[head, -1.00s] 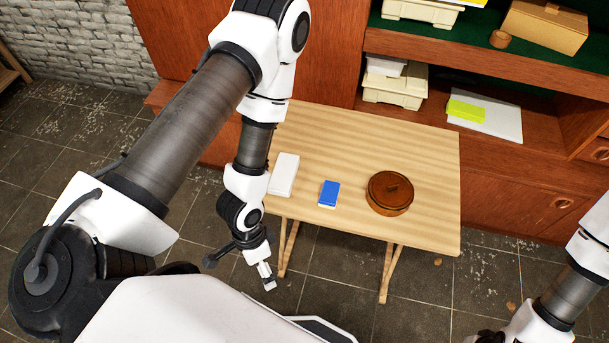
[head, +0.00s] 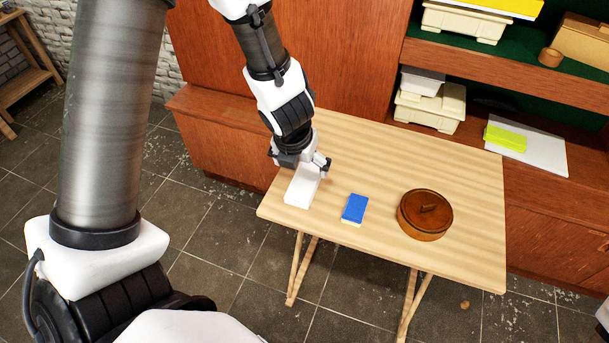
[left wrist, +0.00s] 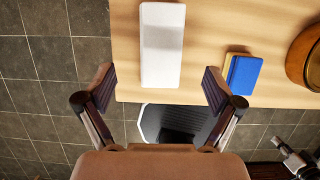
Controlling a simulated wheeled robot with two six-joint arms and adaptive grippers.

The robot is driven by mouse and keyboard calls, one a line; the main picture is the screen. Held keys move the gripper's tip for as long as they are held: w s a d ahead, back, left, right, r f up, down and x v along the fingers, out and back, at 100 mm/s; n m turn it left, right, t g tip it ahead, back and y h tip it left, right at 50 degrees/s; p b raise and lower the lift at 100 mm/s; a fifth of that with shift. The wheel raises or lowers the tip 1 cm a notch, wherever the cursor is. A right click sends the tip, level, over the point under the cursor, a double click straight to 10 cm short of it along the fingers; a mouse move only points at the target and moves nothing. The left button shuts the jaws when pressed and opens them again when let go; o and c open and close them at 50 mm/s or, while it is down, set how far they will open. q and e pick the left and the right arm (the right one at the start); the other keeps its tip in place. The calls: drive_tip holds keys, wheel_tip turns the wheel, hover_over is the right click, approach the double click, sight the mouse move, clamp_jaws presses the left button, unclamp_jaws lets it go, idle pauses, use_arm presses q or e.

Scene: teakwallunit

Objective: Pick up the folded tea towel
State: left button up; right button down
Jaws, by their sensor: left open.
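The folded tea towel (head: 301,188) is a white, flat oblong near the left edge of the wooden table. It also shows in the left wrist view (left wrist: 162,48), lying lengthwise at the top middle. My left gripper (head: 304,166) is over the far end of the towel in the head view and hides part of it. In the left wrist view my left gripper (left wrist: 160,89) has its fingers wide apart, with nothing between them. The towel lies ahead of the fingertips, about centred between them. Part of my right arm (left wrist: 297,162) shows at the lower right; its jaws are unclear.
A blue and yellow sponge (head: 354,209) lies right of the towel. A round brown lidded box (head: 425,214) stands further right. The table (head: 400,165) is otherwise clear. A wall unit (head: 540,195) with shelved boxes stands behind, close to the table.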

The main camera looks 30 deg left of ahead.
sight(304, 180)
use_arm(q)
drive_tip(key=b+x, duration=0.1)
drive_tip(key=x, duration=0.1)
drive_tip(key=b+x, duration=0.1)
drive_tip(key=x, duration=0.1)
drive_tip(key=b+x, duration=0.1)
drive_tip(key=x, duration=0.1)
drive_tip(key=shift+s+d+f, duration=0.2)
drive_tip(key=shift+s+f, duration=0.1)
drive_tip(key=shift+s, duration=0.05)
drive_tip(key=shift+w+a+f, duration=0.1)
drive_tip(key=shift+w+f, duration=0.15)
drive_tip(key=shift+f, duration=0.15)
drive_tip(key=shift+c, duration=0.4)
drive_tip(key=shift+s+r, duration=0.1)
drive_tip(key=c, duration=1.1)
